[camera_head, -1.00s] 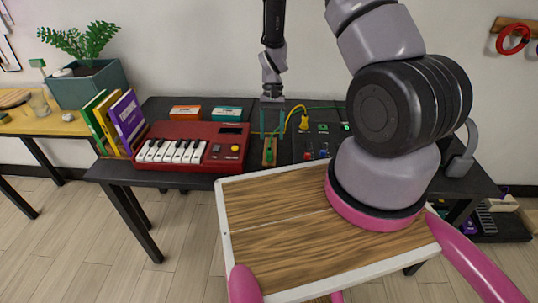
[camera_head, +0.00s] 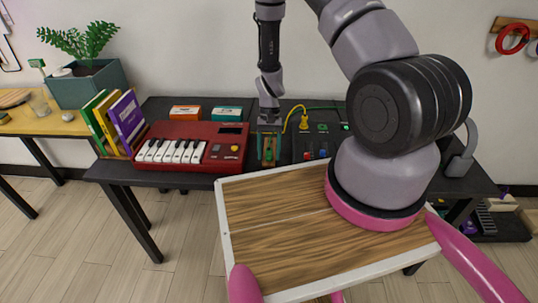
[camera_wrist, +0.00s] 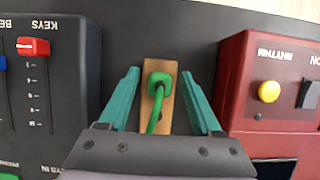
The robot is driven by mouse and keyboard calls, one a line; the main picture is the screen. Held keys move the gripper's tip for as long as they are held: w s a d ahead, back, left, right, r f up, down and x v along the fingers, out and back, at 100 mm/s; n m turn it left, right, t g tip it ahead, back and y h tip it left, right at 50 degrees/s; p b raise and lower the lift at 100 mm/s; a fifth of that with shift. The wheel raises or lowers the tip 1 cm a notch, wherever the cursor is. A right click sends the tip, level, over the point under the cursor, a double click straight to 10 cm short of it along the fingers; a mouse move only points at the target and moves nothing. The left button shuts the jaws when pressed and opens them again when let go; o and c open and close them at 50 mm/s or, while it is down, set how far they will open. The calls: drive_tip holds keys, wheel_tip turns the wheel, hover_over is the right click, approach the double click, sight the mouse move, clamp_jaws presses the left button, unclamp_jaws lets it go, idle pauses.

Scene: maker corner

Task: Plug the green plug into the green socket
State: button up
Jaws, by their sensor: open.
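The green plug (camera_wrist: 160,82) stands on a small wooden block (camera_wrist: 148,68) on the dark table, with its green cable running toward my gripper. The plug also shows in the head view (camera_head: 268,154). My gripper (camera_wrist: 160,74) is open, with one teal finger on each side of the plug and block and a gap on both sides. It also shows in the head view (camera_head: 268,150). A green spot on the black mixer (camera_head: 318,141) may be the green socket (camera_head: 323,127); it is too small to be sure. A green patch shows at the wrist view's lower left edge.
A red keyboard (camera_head: 190,129) stands close to the left of the block in the head view. The mixer, with red and blue sliders, stands close to the right. A yellow plug (camera_head: 304,122) with a cable is behind. Orange and teal boxes lie at the back.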

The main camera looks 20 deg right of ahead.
sight(269, 149)
drive_tip(key=shift+c, duration=0.3)
clamp_jaws()
wheel_tip(269, 149, up, 10)
idle(0.6)
